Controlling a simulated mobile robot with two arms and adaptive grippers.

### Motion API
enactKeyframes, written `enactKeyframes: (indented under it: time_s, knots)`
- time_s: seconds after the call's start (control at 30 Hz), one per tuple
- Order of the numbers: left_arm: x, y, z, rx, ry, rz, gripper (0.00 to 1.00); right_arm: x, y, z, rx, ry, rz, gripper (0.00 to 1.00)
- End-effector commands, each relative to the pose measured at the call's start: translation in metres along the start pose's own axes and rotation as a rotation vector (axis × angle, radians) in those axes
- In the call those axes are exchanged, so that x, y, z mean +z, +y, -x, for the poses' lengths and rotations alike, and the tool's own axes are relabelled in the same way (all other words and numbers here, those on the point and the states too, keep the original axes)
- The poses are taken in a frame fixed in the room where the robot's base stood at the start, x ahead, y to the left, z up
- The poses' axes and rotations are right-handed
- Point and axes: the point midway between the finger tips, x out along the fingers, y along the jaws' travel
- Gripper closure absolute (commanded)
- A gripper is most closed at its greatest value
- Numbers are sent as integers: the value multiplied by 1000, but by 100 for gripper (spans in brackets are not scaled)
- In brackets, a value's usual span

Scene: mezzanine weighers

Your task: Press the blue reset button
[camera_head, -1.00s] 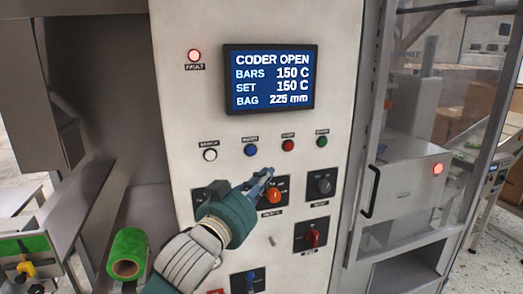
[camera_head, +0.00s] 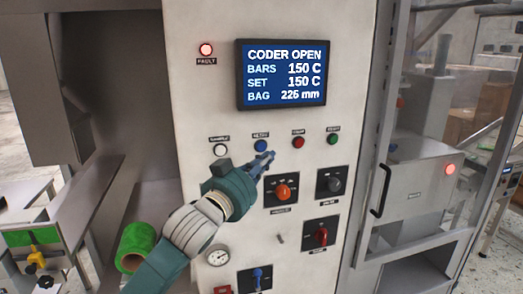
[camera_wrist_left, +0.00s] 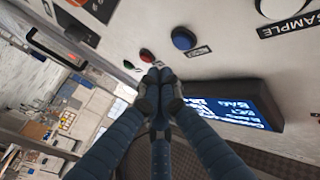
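The blue reset button (camera_head: 260,145) sits in a row of buttons on the pale panel, below the screen. It also shows in the left wrist view (camera_wrist_left: 184,39), round and domed in a dark ring, with its label beside it. My left gripper (camera_head: 269,156) is just below and slightly right of the button in the head view. In the left wrist view the fingertips (camera_wrist_left: 160,78) are together with nothing between them, and the button shows clear of them. The gap between fingertips and panel is hard to judge. My right gripper is not in view.
A white button (camera_head: 220,150) is left of the blue one; red (camera_head: 298,142) and green (camera_head: 333,139) buttons are right. An orange-red knob (camera_head: 284,192) is below the gripper. The screen (camera_head: 283,75) reads CODER OPEN. A red fault lamp (camera_head: 206,49) is lit.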

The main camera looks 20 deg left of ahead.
Motion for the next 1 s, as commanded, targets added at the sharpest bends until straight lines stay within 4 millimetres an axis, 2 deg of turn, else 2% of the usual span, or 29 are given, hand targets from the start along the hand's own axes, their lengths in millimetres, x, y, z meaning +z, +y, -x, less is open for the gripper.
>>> enactKeyframes:
  time_s: [0.3,1.0]
  knots:
    - [7,-17,-18,1,-1,-1,100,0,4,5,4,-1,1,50]
    - [8,-18,-20,1,0,0,100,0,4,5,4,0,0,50]
